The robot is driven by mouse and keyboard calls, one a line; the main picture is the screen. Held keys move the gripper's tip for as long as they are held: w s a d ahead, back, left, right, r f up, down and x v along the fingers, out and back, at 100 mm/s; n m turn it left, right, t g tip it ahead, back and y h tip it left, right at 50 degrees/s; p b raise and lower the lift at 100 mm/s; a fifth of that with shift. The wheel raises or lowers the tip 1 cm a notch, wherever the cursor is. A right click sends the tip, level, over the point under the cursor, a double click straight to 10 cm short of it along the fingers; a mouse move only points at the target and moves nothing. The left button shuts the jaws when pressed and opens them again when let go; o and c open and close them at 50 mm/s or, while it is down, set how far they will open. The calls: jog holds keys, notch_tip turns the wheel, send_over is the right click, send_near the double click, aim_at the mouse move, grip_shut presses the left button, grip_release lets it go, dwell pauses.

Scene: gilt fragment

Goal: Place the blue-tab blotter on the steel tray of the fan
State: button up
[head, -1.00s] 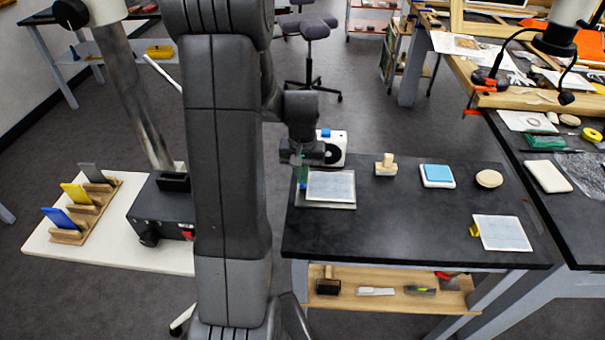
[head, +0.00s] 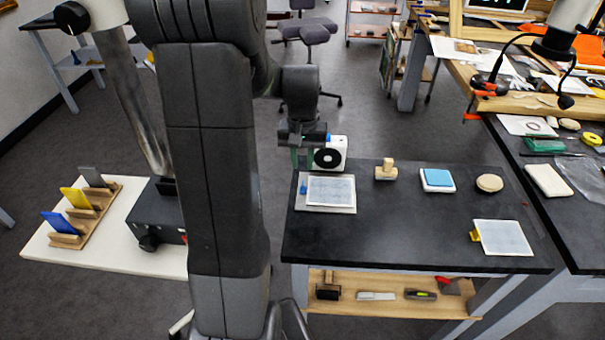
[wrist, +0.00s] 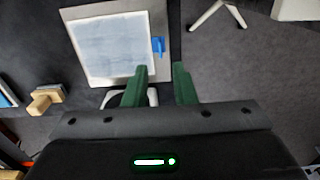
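The blue-tab blotter (head: 331,190) lies flat on the steel tray (head: 325,209) at the left end of the dark table. Its blue tab (wrist: 158,45) points to the tray's edge in the wrist view, where the blotter (wrist: 112,48) lies inside the tray's rim (wrist: 162,12). The white fan (head: 338,145) stands behind the tray, partly hidden by my arm. My gripper (head: 303,158) is above the tray's back left, apart from the blotter. In the wrist view my gripper (wrist: 162,78) has its green fingers spread with nothing between them.
A yellow-tab blotter (head: 503,238) lies at the table's front right. A wooden-handled block (head: 386,170), a blue pad (head: 437,178) and a round disc (head: 489,183) stand along the back. A rack (head: 85,215) with coloured plates is at left. The table's middle front is clear.

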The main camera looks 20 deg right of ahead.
notch_tip(320, 180, up, 5)
jog(key=shift+r, duration=0.1)
